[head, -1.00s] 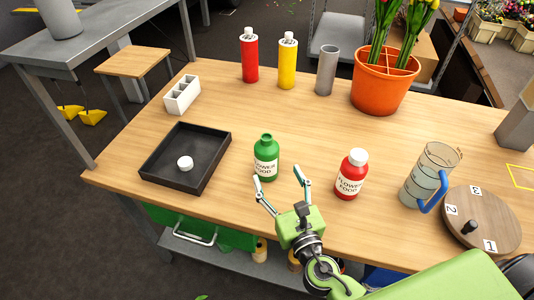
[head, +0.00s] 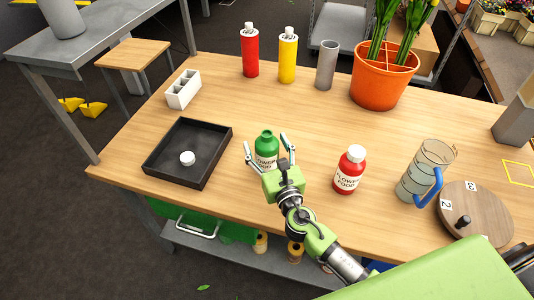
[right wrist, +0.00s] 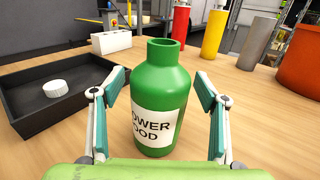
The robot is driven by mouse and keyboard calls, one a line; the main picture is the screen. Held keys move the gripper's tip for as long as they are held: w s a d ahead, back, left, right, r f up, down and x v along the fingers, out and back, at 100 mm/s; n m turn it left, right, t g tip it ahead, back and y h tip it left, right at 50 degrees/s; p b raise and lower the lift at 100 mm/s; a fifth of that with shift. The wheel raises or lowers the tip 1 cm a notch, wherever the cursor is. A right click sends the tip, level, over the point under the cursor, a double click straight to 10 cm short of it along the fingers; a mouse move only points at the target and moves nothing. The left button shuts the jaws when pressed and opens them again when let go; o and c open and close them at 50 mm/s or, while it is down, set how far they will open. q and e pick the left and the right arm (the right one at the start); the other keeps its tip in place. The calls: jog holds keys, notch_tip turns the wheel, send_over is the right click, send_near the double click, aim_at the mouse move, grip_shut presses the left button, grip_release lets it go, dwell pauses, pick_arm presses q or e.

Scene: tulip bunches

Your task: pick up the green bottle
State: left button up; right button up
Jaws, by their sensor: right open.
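The green bottle (head: 267,143) stands upright and uncapped on the wooden table, with a white label on its front. It fills the middle of the right wrist view (right wrist: 163,95). My right gripper (head: 267,143) is open, with one finger on each side of the bottle. The lower part of the bottle is hidden by the gripper in the head view. My left gripper is not in view.
A black tray (head: 160,168) with a white cap (head: 187,158) lies to the left. A red bottle (head: 349,170) stands to the right, then a measuring jug (head: 420,172) and a round board (head: 480,215). The table behind the green bottle is clear up to the red and yellow bottles.

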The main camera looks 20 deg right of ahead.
jog(key=c, duration=1.3)
